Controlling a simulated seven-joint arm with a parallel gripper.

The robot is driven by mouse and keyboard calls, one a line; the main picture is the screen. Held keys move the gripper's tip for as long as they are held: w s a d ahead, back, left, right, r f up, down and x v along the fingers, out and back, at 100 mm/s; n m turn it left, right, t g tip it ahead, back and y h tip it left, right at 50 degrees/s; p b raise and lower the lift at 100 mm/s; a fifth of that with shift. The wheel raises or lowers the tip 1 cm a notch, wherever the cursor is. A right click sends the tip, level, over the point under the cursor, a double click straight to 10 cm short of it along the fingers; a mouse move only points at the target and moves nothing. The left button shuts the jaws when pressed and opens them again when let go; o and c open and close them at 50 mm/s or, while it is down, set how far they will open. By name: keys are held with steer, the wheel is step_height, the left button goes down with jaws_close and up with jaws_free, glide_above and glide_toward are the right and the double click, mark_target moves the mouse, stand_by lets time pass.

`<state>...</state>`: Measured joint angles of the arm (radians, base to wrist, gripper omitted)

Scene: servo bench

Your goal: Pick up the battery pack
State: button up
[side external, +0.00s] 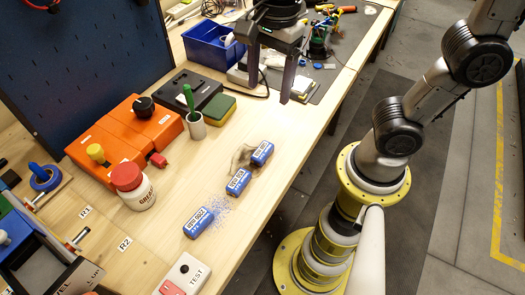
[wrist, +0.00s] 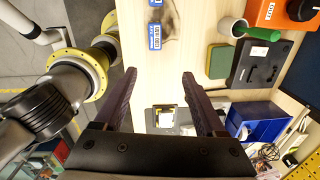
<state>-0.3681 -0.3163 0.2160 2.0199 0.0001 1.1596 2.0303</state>
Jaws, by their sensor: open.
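Three blue blocks with white labels lie on the wooden bench and look like battery packs: one at the back (side external: 262,152), one in the middle (side external: 237,182) and one at the front (side external: 198,222). I cannot tell which one the task means. In the wrist view one blue block (wrist: 154,37) lies beyond the fingertips, and part of another (wrist: 155,3) is at the top edge. My gripper (side external: 268,92) is open and empty above the bench, behind the blocks and apart from them. Its fingers also show in the wrist view (wrist: 158,75).
A greyish-brown smear or cloth (side external: 242,156) lies by the back block; blue specks surround the front one. A white cup with a green-handled tool (side external: 196,127), a sponge (side external: 222,108), a red-lidded jar (side external: 132,186) and orange boxes (side external: 125,140) stand left. A blue bin (side external: 207,48) is behind.

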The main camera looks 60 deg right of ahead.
mark_target(262, 150)
steer(key=shift+n+g, duration=0.4)
steer(key=shift+n, duration=0.1)
steer(key=f, duration=0.5)
steer(key=a+f, duration=0.1)
steer(key=f, duration=0.4)
steer(key=a+f, duration=0.1)
steer(key=f, duration=0.4)
steer(key=shift+a+f, duration=0.2)
jaws_close()
